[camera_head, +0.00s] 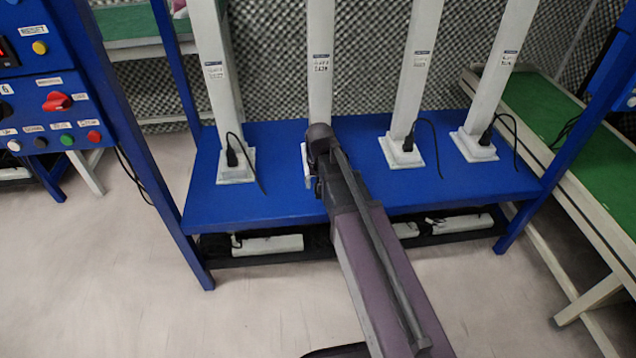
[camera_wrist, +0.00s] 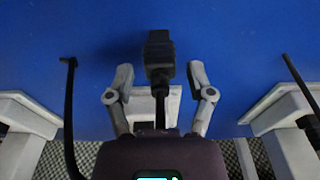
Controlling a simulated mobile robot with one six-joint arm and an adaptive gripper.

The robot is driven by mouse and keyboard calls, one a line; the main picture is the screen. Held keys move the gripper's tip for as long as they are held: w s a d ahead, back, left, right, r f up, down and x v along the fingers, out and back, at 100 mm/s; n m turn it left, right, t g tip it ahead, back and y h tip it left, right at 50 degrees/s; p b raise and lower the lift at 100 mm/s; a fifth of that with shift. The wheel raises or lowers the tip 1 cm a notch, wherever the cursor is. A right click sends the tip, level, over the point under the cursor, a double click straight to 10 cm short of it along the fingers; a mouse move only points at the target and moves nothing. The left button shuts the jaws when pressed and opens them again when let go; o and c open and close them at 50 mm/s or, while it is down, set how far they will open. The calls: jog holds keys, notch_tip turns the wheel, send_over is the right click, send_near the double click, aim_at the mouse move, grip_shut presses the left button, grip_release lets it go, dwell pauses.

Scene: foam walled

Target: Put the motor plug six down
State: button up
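A black plug (camera_wrist: 158,52) with a cord lies in front of the blue surface in the wrist view, between the two grey fingers of my gripper (camera_wrist: 160,77). The fingers are spread, with a gap on each side of the plug, and do not appear to touch it. I cannot tell whether the plug rests on the surface or is just above it. In the head view my gripper (camera_head: 312,172) is at the base of the second white post (camera_head: 320,70) from the left. My arm hides the plug there. No number is legible on it.
The blue bench (camera_head: 290,190) carries several white posts. Black plugs with cords stand at the left post's base (camera_head: 232,157) and at the right ones (camera_head: 408,145). A control panel (camera_head: 50,110) is at left, a green-topped table (camera_head: 540,110) at right. The front floor is clear.

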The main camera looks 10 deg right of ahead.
jog(key=shift+r, duration=0.15)
notch_tip(320, 180, up, 12)
jog(key=s+p, duration=0.1)
jog(key=p, duration=1.1)
jog(key=shift+s, duration=0.2)
dwell(0.8)
jog(key=s+d+g, duration=0.1)
jog(key=s+d, duration=0.4)
jog(key=s, duration=0.7)
jog(key=shift+s, duration=0.15)
jog(key=shift+d, duration=0.1)
notch_tip(320, 180, up, 31)
jog(key=p, duration=3.1)
